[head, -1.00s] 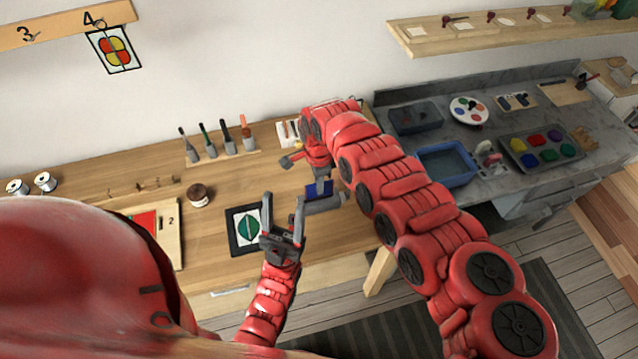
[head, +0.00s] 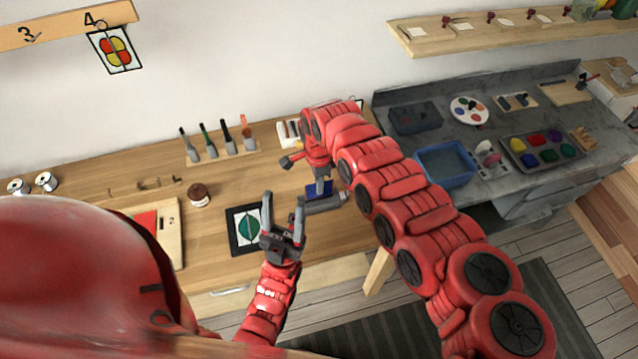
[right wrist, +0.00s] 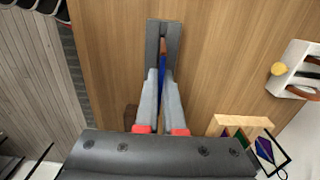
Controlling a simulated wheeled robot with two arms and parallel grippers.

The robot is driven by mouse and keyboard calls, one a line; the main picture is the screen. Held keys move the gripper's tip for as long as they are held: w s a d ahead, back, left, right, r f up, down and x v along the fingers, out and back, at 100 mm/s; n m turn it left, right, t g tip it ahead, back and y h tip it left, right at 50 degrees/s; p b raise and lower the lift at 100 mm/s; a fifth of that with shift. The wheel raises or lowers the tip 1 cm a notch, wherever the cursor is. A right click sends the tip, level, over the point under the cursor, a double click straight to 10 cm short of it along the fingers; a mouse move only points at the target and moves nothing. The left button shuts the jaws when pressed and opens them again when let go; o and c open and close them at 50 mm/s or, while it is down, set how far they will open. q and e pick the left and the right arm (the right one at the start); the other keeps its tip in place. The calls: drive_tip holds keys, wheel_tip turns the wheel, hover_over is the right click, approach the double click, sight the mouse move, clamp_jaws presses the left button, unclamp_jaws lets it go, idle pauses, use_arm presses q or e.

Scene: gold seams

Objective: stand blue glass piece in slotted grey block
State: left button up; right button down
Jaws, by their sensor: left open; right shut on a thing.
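The blue glass piece (head: 317,190) is held by my right gripper (head: 321,180), just at the slotted grey block (head: 325,204) on the wooden bench. In the right wrist view, the blue glass piece (right wrist: 161,72) shows as a thin strip between the shut fingers of the right gripper (right wrist: 161,85). It lines up with the slot of the grey block (right wrist: 154,42); the fingers hide part of the block, and I cannot tell whether the glass is inside the slot. My left gripper (head: 284,215) is open and empty, left of the block and near the framed green leaf picture.
Upright tools (head: 218,144) and a brown jar (head: 199,194) stand behind. A blue basin (head: 445,164) sits on the right counter.

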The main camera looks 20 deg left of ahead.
sight(319, 197)
drive_tip(key=shift+f+b, duration=1.35)
drive_tip(key=shift+f, duration=0.45)
idle(0.8)
idle(0.5)
drive_tip(key=c, duration=0.9)
unclamp_jaws()
drive_tip(key=shift+c, duration=0.2)
drive_tip(key=shift+o, duration=0.2)
drive_tip(key=o, duration=0.4)
drive_tip(key=shift+o, duration=0.2)
drive_tip(key=shift+r, duration=0.15)
